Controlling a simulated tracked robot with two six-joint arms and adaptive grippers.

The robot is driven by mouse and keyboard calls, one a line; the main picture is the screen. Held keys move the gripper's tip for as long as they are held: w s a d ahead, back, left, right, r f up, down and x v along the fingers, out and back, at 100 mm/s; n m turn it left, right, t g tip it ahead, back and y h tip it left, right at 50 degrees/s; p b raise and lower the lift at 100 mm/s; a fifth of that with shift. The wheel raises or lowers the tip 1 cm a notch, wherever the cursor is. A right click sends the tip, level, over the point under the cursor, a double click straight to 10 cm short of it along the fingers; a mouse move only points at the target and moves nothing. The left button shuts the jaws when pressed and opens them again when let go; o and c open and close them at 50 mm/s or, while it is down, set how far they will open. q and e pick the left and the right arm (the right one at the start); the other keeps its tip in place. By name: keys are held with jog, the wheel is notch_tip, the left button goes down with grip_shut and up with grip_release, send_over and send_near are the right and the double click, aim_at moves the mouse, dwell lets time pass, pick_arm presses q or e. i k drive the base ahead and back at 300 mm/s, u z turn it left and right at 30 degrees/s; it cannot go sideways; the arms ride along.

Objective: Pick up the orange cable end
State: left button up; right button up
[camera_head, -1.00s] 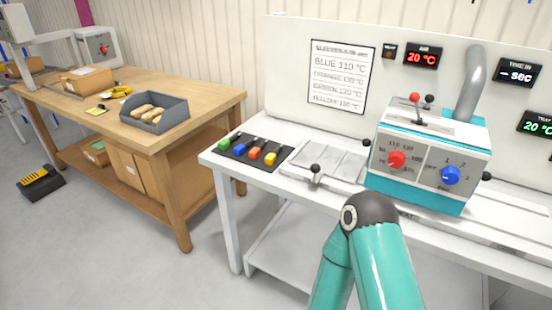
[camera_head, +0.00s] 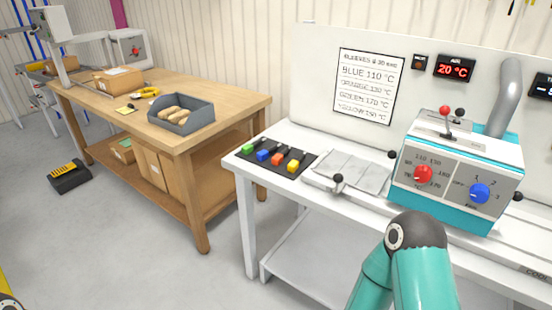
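The orange cable end (camera_head: 278,159) lies on a black mat (camera_head: 252,164) at the left end of the white bench. It sits in a row with a green end (camera_head: 248,149), a blue end (camera_head: 263,155) and a yellow end (camera_head: 294,166), between the blue and the yellow. A teal arm of mine with a dark joint comes up from the bottom, right of the mat and in front of the bench. Neither gripper shows in the view.
A teal and white machine (camera_head: 457,182) with red and blue knobs stands right of the mat. A small black-knobbed lever (camera_head: 338,179) is between them. A wooden table (camera_head: 201,139) with a grey bin (camera_head: 181,126) stands at the left. Clear floor lies between table and bench.

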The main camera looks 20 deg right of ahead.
aim_at(277, 160)
jog(key=u, duration=0.05)
jog(key=i, duration=0.95)
jog(key=z, duration=0.1)
